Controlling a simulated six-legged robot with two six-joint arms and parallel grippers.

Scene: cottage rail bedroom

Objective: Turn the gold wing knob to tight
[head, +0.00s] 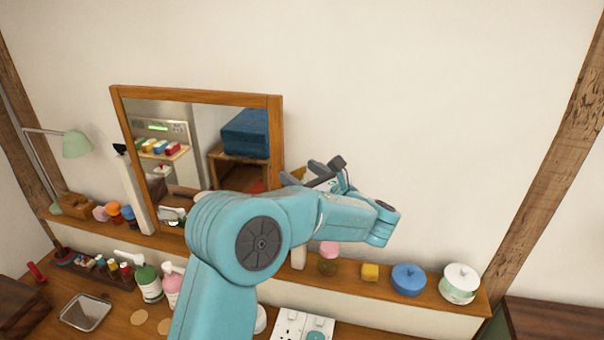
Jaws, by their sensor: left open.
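A wood-framed mirror (198,97) stands on the shelf against the wall. A small gold patch (298,172), which looks like part of the wing knob, shows just right of the mirror's right edge. Most of it is hidden behind my gripper, so I cannot tell how its wings are turned. My left gripper (313,172) is at this spot with its grey fingers open. I cannot tell whether the fingers are around the knob or only in front of it. My teal left arm covers the mirror's lower right. My right gripper is not in view.
Bottles (148,280) and a metal tray (85,312) are lower left. The wall above is clear.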

